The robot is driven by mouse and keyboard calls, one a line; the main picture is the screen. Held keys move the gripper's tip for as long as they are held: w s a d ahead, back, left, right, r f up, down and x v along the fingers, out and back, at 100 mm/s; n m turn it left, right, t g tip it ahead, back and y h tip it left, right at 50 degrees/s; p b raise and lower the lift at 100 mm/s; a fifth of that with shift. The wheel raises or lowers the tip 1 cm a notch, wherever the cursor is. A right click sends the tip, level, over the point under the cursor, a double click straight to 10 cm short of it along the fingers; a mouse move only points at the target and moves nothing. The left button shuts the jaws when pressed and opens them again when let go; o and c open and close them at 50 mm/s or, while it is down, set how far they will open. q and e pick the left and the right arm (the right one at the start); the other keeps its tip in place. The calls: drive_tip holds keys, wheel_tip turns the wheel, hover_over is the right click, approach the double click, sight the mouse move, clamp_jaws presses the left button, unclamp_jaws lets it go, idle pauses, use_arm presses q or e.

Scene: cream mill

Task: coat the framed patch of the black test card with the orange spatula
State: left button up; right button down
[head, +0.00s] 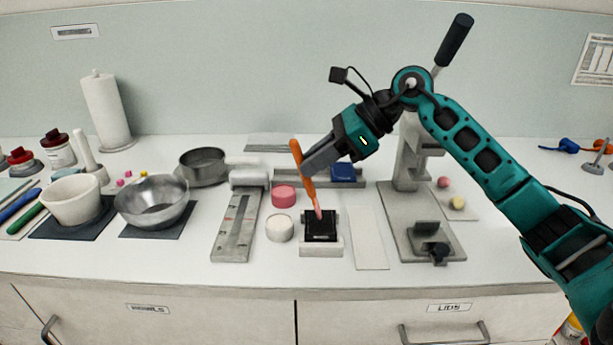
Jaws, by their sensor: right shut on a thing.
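The black test card (321,229) lies in a white holder (321,250) near the front middle of the counter. The orange spatula (303,172) is held steeply tilted, with its pinkish tip down at the card's upper edge. I cannot tell whether the tip touches the card. My right gripper (307,168) is shut on the spatula, above and behind the card. The framed patch is too small to make out clearly. My left gripper is not in view.
A steel bowl (152,202) and white mortar (72,201) stand at the left.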

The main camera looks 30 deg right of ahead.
drive_tip(key=shift+f+b, duration=0.45)
drive_tip(key=shift+f, duration=0.15)
drive_tip(key=shift+s+f, duration=0.1)
drive_tip(key=shift+s, duration=0.05)
idle(0.7)
